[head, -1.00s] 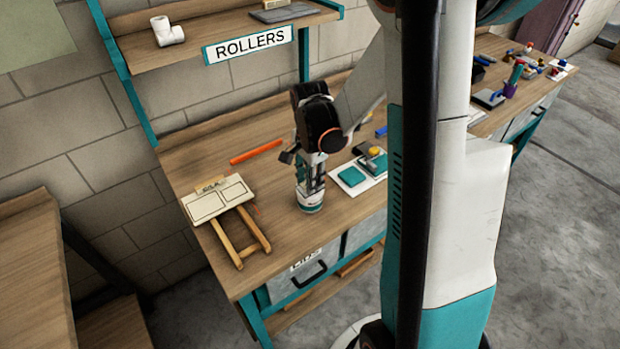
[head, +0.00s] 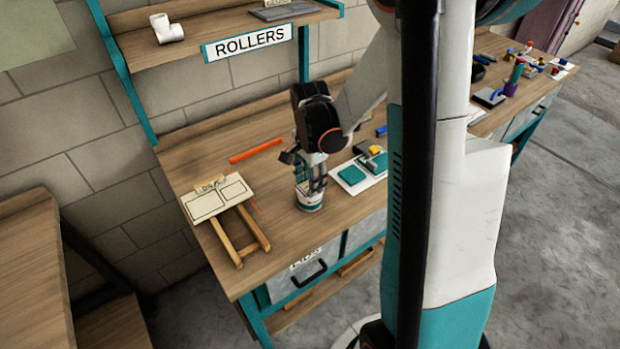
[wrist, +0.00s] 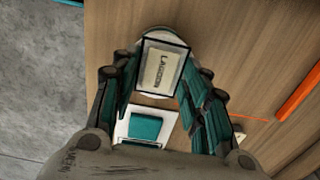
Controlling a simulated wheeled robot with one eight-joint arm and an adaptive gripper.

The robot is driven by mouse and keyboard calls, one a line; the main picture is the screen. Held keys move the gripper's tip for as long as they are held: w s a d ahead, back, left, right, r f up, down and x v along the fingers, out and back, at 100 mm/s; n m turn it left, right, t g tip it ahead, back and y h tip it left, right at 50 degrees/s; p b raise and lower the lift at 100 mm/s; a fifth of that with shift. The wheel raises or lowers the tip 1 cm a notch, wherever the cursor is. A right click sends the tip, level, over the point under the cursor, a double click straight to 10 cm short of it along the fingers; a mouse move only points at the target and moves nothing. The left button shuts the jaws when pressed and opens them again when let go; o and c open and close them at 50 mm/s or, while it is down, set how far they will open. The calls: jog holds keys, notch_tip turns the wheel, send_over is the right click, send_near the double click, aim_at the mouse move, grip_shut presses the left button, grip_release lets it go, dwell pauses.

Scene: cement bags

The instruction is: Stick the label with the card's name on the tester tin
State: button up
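The tester tin (head: 309,200) is a short white can with a teal band, upright on the bench. My gripper (head: 309,178) points down right over it. In the wrist view a pale, dark-edged rectangular label reading LAGOON (wrist: 161,69) lies between my gripper's fingertips (wrist: 163,62), over a round white rim that looks like the tin's (wrist: 152,33). The fingers flank the label; I cannot tell whether they grip it or whether it is stuck on. A small name card (head: 211,184) stands at the back of a cream board (head: 204,206); its lettering is too blurred to read.
A white sheet with teal pads (head: 351,175) lies right of the tin, also visible in the wrist view (wrist: 144,128). An orange bar (head: 255,151) lies behind. A wooden frame (head: 248,236) juts toward the front edge. The ROLLERS shelf (head: 220,30) is above.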

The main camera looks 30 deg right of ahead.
dwell(0.3)
notch_tip(320, 180, up, 12)
dwell(0.6)
